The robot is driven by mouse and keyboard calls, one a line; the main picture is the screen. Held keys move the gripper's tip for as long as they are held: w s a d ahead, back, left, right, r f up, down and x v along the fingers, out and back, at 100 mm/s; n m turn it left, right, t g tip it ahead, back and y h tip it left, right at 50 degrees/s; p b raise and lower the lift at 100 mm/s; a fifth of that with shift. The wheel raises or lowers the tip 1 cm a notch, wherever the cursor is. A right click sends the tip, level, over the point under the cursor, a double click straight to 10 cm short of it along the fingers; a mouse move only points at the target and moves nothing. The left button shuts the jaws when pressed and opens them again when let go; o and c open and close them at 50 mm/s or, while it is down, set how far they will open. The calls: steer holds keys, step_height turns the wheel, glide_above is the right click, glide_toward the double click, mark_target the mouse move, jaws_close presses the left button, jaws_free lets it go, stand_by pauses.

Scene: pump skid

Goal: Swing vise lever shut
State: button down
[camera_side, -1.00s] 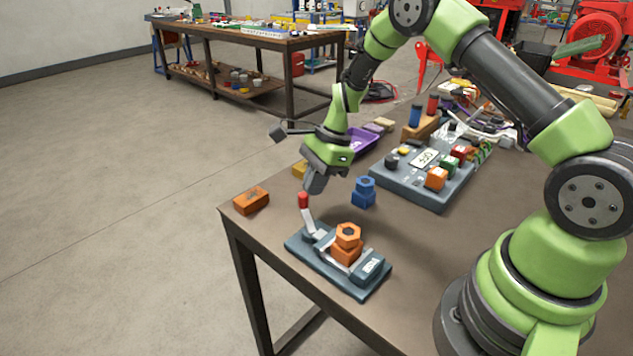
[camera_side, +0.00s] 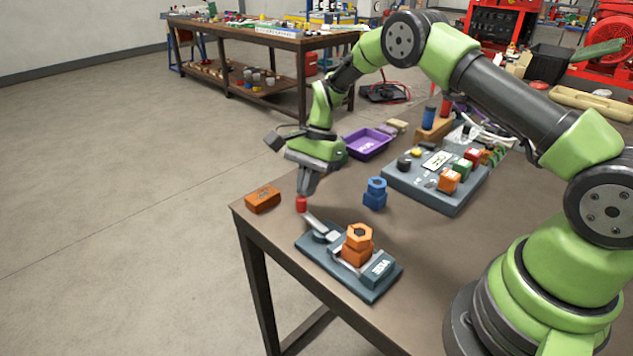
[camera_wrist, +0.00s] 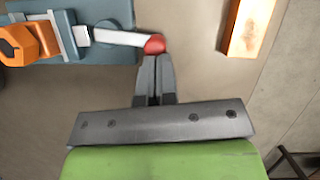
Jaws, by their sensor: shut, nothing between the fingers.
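The vise (camera_side: 350,262) sits on the table near its front left edge, on a dark blue-grey base. An orange block with an orange hex nut (camera_side: 358,240) on top sits at its jaw. The vise lever (camera_side: 321,226) is a pale bar with a red knob (camera_side: 301,204), leaning out to the left, away from the nut. In the wrist view the lever (camera_wrist: 118,37) runs to the red knob (camera_wrist: 154,44). My gripper (camera_side: 304,192) is shut and empty, pointing down at the knob. In the wrist view its fingertips (camera_wrist: 155,58) meet the knob's edge; contact looks likely.
An orange block (camera_side: 262,199) lies left of the lever near the table edge. A blue nut on a blue block (camera_side: 375,194) stands behind the vise. A control box (camera_side: 436,180) and a purple tray (camera_side: 367,143) are farther back.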

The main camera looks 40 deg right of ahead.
steer(key=n, duration=0.1)
steer(key=a+n, duration=0.1)
steer(key=a+n+g, duration=0.1)
steer(key=shift+w+a+n+h, duration=0.2)
steer(key=shift+w+n+h, duration=0.1)
steer(key=shift+a+n+g, duration=0.5)
steer(key=shift+a+n, duration=0.1)
steer(key=shift+n, duration=0.4)
steer(key=shift+s+a, duration=0.1)
steer(key=shift+a, duration=0.3)
steer(key=v, duration=0.9)
steer(key=shift+r, duration=0.5)
